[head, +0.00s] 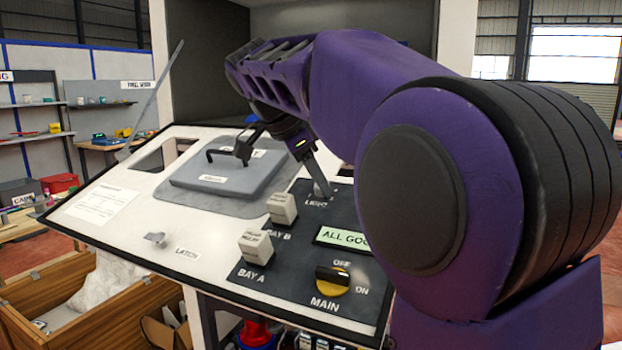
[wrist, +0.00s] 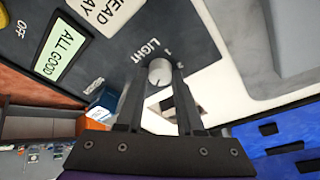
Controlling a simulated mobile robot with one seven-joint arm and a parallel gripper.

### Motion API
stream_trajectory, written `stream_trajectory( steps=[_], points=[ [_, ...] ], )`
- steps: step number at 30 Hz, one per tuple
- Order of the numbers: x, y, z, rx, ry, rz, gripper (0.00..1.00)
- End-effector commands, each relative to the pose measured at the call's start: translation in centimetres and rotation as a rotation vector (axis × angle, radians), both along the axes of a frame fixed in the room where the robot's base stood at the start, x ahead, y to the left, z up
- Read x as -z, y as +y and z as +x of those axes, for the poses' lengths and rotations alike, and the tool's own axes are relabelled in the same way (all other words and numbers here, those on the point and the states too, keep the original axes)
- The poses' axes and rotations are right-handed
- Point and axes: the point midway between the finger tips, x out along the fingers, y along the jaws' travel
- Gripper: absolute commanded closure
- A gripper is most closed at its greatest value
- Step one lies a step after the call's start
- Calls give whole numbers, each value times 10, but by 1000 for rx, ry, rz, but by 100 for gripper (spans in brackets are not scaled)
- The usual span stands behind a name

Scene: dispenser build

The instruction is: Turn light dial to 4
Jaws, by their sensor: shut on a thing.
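The light dial (wrist: 159,72) is a small round pale knob on the dark panel, beside the word LIGHT in the wrist view. My gripper (wrist: 157,80) has one finger on each side of it and is shut on it. In the head view my gripper (head: 318,180) reaches down to the dial at the panel's far right part, above the LIGHT label. The dial is largely hidden there by the fingers and arm. A faint mark shows on the knob's face, but I cannot read which number it points to. Most scale numbers are hidden or too small.
White BAY B (head: 282,208) and BAY A (head: 256,249) switches stand to the left of the dial. A green ALL GOOD display (head: 340,238) and a yellow-black MAIN knob (head: 333,279) are nearer. A grey handled lid (head: 225,172) lies left of my gripper.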

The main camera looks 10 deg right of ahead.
Motion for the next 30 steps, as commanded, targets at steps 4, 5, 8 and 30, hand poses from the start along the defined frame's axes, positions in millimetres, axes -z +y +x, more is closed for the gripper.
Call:
stream_trajectory(
  steps=[4, 5, 8, 30],
  points=[
    [0, 1, 0, -1, 0, 2, 100],
    [0, 1, 0, -1, 1, 2, 100],
    [0, 1, 0, -1, 1, 2, 100],
    [-33, 18, -11, -5, -3, 1, 34]
  ],
)
